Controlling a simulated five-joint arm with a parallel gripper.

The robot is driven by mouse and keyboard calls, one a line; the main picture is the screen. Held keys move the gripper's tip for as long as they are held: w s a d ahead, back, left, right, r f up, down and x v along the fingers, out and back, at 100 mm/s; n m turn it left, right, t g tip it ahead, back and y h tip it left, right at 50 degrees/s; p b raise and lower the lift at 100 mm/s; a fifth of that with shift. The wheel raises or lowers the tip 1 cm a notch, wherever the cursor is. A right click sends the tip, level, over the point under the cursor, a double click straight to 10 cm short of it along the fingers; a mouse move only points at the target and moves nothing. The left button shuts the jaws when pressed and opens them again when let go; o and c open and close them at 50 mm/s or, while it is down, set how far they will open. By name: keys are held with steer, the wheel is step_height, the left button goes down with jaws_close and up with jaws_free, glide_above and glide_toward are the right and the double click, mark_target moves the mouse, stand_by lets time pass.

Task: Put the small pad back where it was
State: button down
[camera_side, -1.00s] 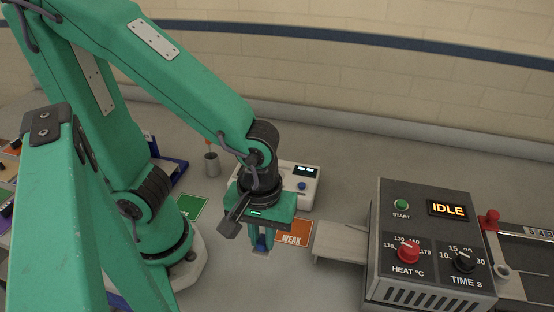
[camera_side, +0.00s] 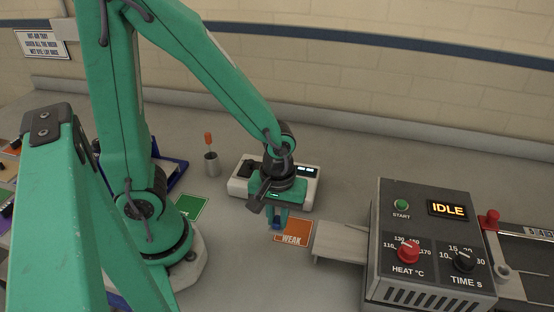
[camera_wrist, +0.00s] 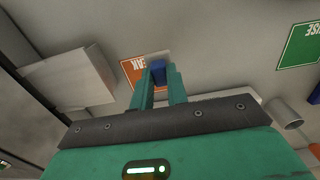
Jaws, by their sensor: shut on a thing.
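The small pad is a dark blue piece (camera_wrist: 158,72) held between the two green fingers of my gripper (camera_wrist: 160,84) in the wrist view. In the side view my gripper (camera_side: 277,224) points down, and only a bit of blue shows between its fingers. The gripper is shut on the pad. It is near the left edge of the orange WEAK card (camera_side: 296,234), which also shows behind the fingers in the wrist view (camera_wrist: 129,73). I cannot tell the height of the pad above the table. Its underside is hidden.
A white device (camera_side: 306,188) with a display stands just behind my gripper.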

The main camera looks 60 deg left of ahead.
mark_target(278, 226)
steer(key=shift+w+a+f, duration=0.15)
steer(key=shift+w, duration=0.05)
steer(key=shift+f, duration=2)
steer(key=shift+f, duration=0.1)
steer(key=c, duration=1.4)
jaws_free()
steer(key=shift+r, duration=6.1)
